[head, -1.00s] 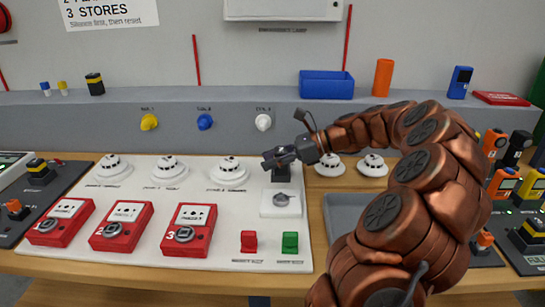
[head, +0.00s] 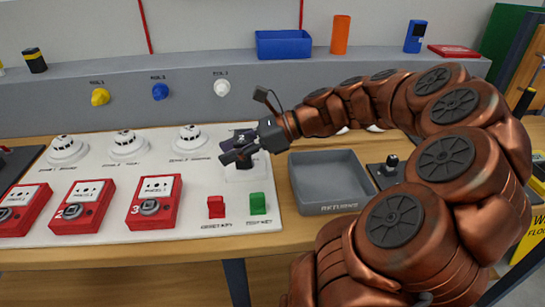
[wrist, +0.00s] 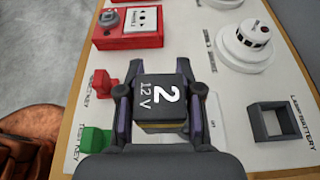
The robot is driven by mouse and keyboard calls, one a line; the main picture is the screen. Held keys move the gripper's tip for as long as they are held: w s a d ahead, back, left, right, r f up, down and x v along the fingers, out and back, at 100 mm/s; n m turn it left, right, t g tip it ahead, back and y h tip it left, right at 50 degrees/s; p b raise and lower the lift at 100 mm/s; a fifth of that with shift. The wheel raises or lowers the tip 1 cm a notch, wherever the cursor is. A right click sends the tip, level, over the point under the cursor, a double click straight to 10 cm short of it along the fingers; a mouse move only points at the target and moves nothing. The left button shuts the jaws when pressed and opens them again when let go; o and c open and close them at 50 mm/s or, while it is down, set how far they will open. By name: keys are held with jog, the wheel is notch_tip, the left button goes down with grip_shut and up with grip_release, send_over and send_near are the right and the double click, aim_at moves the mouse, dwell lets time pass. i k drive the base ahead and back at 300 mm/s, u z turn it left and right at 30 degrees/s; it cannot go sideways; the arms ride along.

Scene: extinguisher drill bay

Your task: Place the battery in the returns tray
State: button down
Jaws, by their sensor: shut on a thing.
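The battery (wrist: 160,100) is a dark block with a white "2" and "12 V" on top, seen in the wrist view. My gripper (wrist: 160,110) is shut on its sides and holds it above the white board. In the head view my gripper (head: 240,152) is over the board's right part, with the battery mostly hidden by the fingers. The grey returns tray (head: 330,208) is empty on the bench, to the right of my gripper. Its right side is close to my arm.
An empty square socket (wrist: 285,122) is on the board beside the "lamp battery" label. A red key (head: 216,206) and green key (head: 258,204) stand near the board's front. A black-based device (head: 388,170) is right of the tray. A blue bin (head: 284,44) is on the ledge.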

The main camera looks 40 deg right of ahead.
aim_at(326, 184)
jog(key=k, duration=1.5)
